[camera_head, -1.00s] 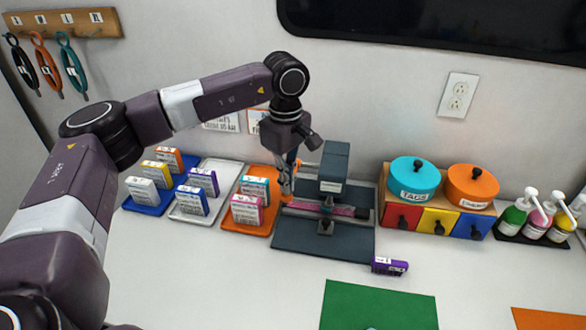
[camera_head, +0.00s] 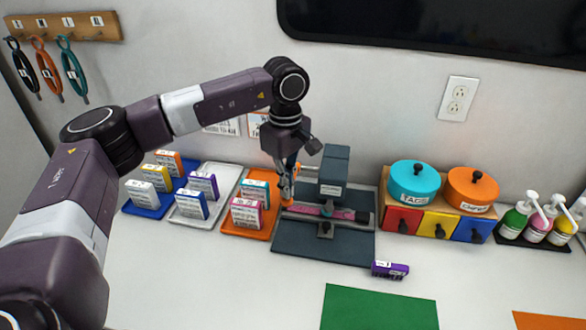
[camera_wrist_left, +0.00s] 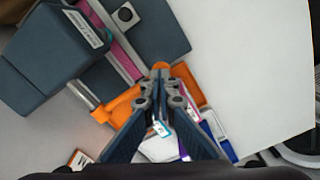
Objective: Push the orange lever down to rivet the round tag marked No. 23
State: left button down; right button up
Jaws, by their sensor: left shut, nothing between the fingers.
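The dark blue-grey rivet press (camera_head: 334,172) stands on its base plate at the back wall, with a pink strap (camera_head: 342,214) lying across it. Its orange lever (camera_head: 286,190) is at the press's left side, and it also shows in the wrist view (camera_wrist_left: 118,106). My left gripper (camera_head: 288,192) points down at the lever; its fingers are closed together with nothing between them. In the wrist view the fingertips (camera_wrist_left: 161,78) overlap the lever's orange end; contact is hard to judge. The No. 23 tag cannot be made out. My right gripper is not in view.
An orange tray (camera_head: 231,227) with small boxes stands just left of the press, beside white and blue trays. The TAGS pot (camera_head: 413,182) and drawers stand to the right. A green mat (camera_head: 380,308) lies in front.

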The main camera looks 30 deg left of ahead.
pick_arm(q)
notch_tip(320, 180, up, 12)
jog(key=p, duration=0.7)
jog(key=shift+r, duration=0.2)
jog(key=shift+f, duration=0.1)
dwell(0.5)
